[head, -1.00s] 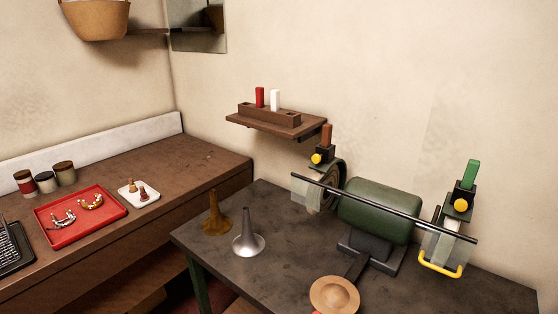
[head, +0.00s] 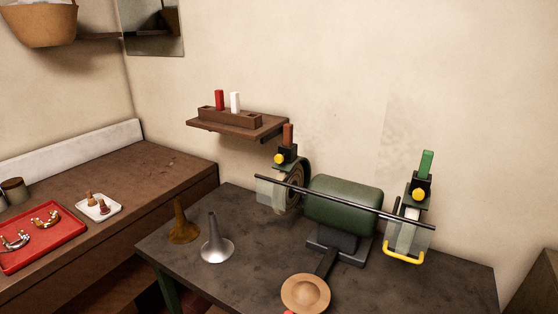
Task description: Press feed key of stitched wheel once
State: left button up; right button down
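The green buffing machine (head: 343,203) stands on the dark table. Its left wheel (head: 290,192) sits partly behind a clear guard, with a brown bar and a yellow round key (head: 279,159) above it. At its right end a pale wheel (head: 408,228) sits behind another clear guard with a yellow handle. A green bar (head: 426,164) and a second yellow round key (head: 418,194) are above that wheel. I cannot tell for sure which wheel is the stitched one. Neither of my grippers is in view.
A black rod (head: 340,201) runs across the machine's front. A brown horn bell (head: 182,222), a silver horn bell (head: 216,241) and a round tan dish (head: 305,293) are on the dark table (head: 258,258). A wall shelf (head: 238,126) holds red and white bars. A red tray (head: 44,240) lies on the left bench.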

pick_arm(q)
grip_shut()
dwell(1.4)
